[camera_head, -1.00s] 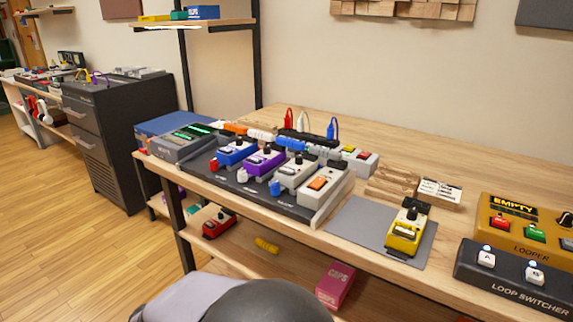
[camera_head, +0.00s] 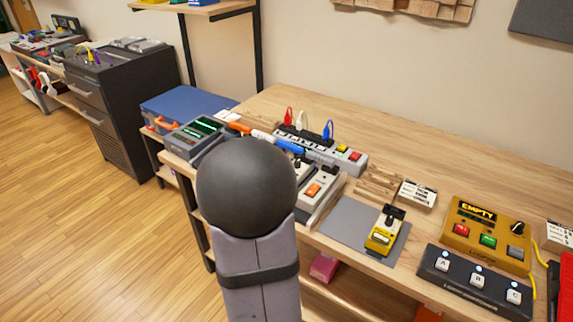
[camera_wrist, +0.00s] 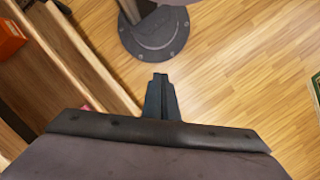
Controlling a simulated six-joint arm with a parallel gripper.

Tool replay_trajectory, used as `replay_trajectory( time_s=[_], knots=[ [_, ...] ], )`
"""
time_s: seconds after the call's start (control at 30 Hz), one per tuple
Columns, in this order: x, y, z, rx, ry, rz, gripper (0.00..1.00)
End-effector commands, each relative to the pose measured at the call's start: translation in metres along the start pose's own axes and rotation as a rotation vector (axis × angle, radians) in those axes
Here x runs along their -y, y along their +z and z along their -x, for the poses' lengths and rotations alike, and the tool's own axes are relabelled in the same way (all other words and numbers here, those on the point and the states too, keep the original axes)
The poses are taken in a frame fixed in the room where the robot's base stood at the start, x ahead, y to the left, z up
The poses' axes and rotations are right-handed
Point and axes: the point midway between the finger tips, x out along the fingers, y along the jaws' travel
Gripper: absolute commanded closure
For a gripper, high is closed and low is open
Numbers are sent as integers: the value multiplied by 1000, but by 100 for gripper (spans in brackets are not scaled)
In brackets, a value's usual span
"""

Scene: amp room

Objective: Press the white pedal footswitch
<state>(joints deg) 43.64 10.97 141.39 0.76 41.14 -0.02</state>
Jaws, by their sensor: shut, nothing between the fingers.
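The white pedal (camera_head: 326,182), with an orange switch on top, sits at the right end of the pedalboard on the wooden workbench in the head view. My arm covers most of the board to its left, including the blue and purple pedals. A greyish pedal beside the white one is partly hidden. My gripper (camera_wrist: 160,78) shows in the wrist view, shut and empty, over the wooden floor beside the bench. It is apart from the white pedal, which does not show in that view.
A yellow pedal (camera_head: 384,232) stands on a grey mat (camera_head: 342,222) right of the board. A power strip (camera_head: 338,157) with coloured plugs lies behind. The black loop switcher (camera_head: 470,281) and yellow looper (camera_head: 489,239) are further right.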

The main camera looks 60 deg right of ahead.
Motion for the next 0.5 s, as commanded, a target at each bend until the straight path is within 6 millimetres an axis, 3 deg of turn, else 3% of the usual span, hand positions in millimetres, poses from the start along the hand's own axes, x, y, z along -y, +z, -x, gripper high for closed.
replay_trajectory(
  time_s=[0.03, 0.5],
  knots=[
    [-8, 1, 21, 7, -15, -48, 100],
    [-74, -30, 108, 14, -199, -487, 100]
  ],
)
